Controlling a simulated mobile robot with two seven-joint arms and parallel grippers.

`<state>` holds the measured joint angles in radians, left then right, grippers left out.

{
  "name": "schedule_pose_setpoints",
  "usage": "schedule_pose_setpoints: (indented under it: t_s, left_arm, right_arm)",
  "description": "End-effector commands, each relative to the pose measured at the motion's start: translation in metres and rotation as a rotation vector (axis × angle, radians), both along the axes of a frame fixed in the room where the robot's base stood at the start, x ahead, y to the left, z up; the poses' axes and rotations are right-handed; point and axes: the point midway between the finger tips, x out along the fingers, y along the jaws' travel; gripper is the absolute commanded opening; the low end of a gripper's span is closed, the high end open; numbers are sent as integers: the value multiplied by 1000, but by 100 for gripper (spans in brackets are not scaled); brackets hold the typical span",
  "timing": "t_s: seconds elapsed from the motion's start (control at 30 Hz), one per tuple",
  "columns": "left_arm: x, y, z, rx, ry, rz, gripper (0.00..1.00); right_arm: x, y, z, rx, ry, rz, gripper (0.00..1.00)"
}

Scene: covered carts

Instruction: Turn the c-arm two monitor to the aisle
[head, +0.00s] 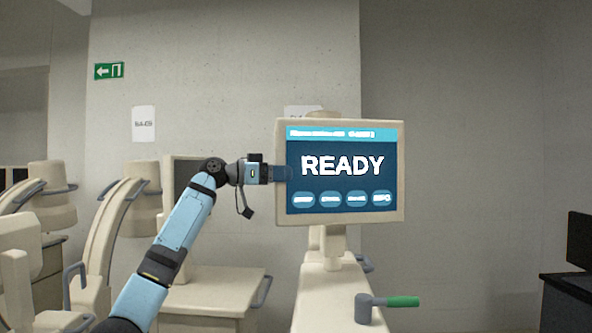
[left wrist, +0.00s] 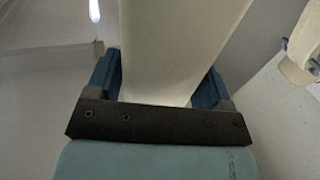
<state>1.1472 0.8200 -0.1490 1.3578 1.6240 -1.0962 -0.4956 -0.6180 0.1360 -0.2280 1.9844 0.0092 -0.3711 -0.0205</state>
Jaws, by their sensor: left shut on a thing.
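The monitor (head: 341,172) has a cream frame and a lit blue screen reading READY. It stands on a short neck above a cream cart (head: 330,290), and its screen faces me, slightly angled. My left gripper (head: 283,174) is at the monitor's left edge, shut on its frame. In the left wrist view, the two dark blue fingers (left wrist: 155,90) lie on either side of the cream frame (left wrist: 172,55). My right gripper is not in view.
A grey lever with a green grip (head: 402,301) sticks out on the cart's front right. Another cream cart with a dark monitor (head: 187,178) and curved arms stands at left. A dark cabinet (head: 570,290) is at far right. The floor is mostly out of view.

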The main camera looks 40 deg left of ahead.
Motion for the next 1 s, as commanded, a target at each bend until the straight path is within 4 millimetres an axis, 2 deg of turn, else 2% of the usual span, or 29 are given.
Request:
schedule_pose_setpoints:
  t_s: [0.03, 0.1, 0.3, 0.8, 0.83, 0.9, 1.0]
  left_arm:
    - [2, 10, 7, -7, -11, 16, 33]
    - [5, 15, 8, -8, -13, 17, 34]
    - [10, 23, 7, -7, -12, 18, 37]
    - [12, 25, 6, -4, -12, 16, 38]
    - [12, 25, 6, -4, -12, 15, 82]
    - [12, 24, 6, -4, -12, 15, 95]
    - [12, 24, 5, -4, -10, 12, 95]
  right_arm:
    - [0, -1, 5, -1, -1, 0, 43]
    - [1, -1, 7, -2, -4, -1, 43]
    - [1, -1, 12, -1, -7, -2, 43]
    - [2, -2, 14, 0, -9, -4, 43]
    - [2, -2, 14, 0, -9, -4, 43]
    - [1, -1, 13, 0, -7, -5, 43]
    - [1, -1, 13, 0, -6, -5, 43]
